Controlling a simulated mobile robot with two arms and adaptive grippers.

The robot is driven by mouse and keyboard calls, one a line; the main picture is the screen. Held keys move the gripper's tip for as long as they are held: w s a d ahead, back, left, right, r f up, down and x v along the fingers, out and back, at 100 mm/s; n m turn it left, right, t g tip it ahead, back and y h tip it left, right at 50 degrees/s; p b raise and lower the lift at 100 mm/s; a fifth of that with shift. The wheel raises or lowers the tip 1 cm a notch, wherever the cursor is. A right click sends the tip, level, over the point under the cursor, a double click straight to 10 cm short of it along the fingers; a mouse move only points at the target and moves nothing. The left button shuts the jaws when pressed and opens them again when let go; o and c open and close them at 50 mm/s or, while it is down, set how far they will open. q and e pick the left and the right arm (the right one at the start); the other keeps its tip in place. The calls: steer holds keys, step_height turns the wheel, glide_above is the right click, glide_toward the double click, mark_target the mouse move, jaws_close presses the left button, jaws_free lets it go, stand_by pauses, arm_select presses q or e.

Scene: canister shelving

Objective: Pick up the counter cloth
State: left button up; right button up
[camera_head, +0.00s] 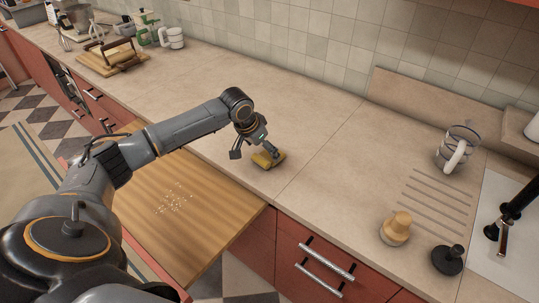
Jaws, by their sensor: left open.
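A small yellow cloth (270,159) lies on the beige countertop near its front edge. My left gripper (255,150) is right above the cloth, pointing down, with its fingers spread. One finger reaches down at the cloth and partly covers it; the other stands off to the left. I cannot tell whether the finger touches the cloth. My right gripper is not in view.
A wooden board (217,233) with white crumbs sits below the counter. A glass mug (457,148), a wooden-handled item (396,228) and a black stopper (448,259) stand at right. A bread rack (112,53) and a white mug (171,38) stand far left. The counter behind the cloth is clear.

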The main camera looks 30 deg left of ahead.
mark_target(268, 157)
arm_select(q)
steer(key=shift+p+x, duration=0.4)
steer(key=shift+x, duration=1.6)
steer(key=shift+r, duration=0.1)
steer(key=shift+c, duration=1.3)
steer(key=c, duration=1)
steer(key=shift+r, duration=0.1)
steer(key=shift+r+b, duration=0.55)
steer(key=shift+r, duration=0.1)
steer(key=s+a+r+b, duration=0.1)
steer(key=s+a+r, duration=0.2)
steer(key=s+a+r+b, duration=0.2)
steer(key=s+a+r, duration=0.1)
steer(key=a+r, duration=0.1)
steer(key=s+a+r+b, duration=0.2)
steer(key=s+a+r, duration=0.1)
steer(key=r, duration=0.1)
steer(key=shift+s+a+r, duration=0.1)
steer(key=shift+a+r, duration=0.15)
steer(key=shift+a, duration=0.05)
